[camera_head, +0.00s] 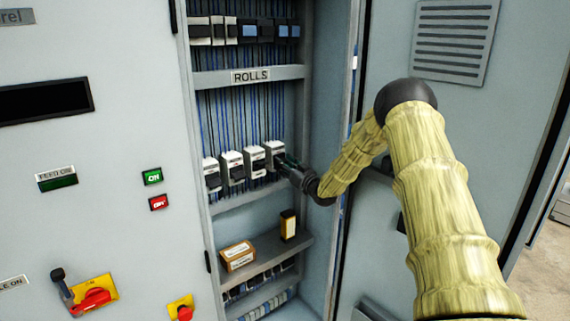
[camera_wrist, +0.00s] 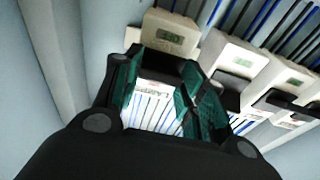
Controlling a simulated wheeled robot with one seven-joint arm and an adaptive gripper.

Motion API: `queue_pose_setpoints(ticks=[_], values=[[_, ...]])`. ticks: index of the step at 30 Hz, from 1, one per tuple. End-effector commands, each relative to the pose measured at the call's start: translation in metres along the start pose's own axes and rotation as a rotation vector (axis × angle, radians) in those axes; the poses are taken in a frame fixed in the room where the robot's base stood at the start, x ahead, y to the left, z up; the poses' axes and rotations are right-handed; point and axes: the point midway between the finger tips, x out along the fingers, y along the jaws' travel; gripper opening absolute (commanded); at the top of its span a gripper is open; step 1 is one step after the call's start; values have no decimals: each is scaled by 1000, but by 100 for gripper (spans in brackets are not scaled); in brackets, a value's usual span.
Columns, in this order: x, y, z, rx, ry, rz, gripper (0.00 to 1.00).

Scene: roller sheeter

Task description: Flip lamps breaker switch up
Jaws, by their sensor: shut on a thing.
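A row of white breakers with black switches (camera_head: 233,171) is in the open cabinet, below the ROLLS strip. My gripper (camera_head: 287,163) is at the rightmost breaker (camera_head: 275,148) of this row in the head view. I cannot tell whether the switch is up or down.
Two small boxes, one lying (camera_head: 237,256) and one upright (camera_head: 288,225), are on the shelf below. More breakers (camera_head: 245,31) are in the row above. The open cabinet door (camera_head: 400,60) is right of the breakers. Neighbouring breakers (camera_wrist: 235,62) stand close beside my gripper.

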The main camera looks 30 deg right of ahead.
Motion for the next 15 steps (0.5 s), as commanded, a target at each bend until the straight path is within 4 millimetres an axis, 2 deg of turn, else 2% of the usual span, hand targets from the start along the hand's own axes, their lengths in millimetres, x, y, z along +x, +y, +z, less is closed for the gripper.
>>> queue_pose_setpoints(ticks=[1,15], values=[[1,1,-10,-4,-41,1,17],[5,1,-24,-3,-392,2,17]])
